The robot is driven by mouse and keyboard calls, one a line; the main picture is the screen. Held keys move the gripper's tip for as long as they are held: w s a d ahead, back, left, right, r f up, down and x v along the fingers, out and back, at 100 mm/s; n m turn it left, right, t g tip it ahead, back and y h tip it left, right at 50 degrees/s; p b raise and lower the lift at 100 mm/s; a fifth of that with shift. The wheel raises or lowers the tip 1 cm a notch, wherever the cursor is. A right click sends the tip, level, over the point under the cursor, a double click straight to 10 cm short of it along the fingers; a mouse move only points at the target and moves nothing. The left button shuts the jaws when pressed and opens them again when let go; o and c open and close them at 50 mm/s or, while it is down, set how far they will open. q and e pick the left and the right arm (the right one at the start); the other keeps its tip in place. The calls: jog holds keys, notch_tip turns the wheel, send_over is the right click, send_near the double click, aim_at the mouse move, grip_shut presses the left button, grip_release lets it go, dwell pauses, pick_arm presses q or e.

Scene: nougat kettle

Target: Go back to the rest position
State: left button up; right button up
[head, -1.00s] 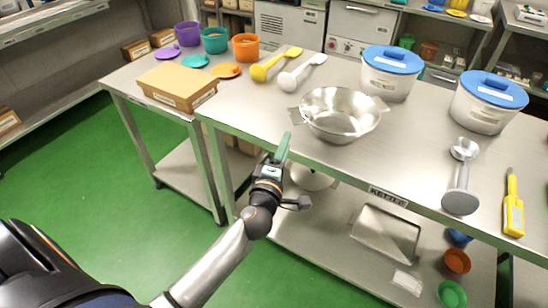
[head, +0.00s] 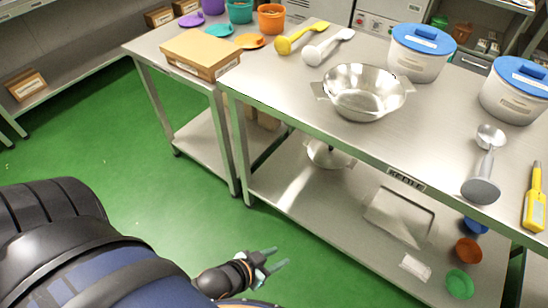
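My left gripper (head: 274,259) is low in the head view, below and in front of the steel table's front edge. Its two green-grey fingers stand a little apart with nothing between them. The steel kettle bowl (head: 364,100) with side handles sits upright on the table (head: 310,108), well above and right of the gripper, and looks empty. My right gripper is out of view.
A cardboard box (head: 202,52) is at left. Green floor (head: 110,150) is free.

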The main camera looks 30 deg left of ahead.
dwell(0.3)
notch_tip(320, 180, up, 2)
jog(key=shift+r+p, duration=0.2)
jog(key=shift+p, duration=1.05)
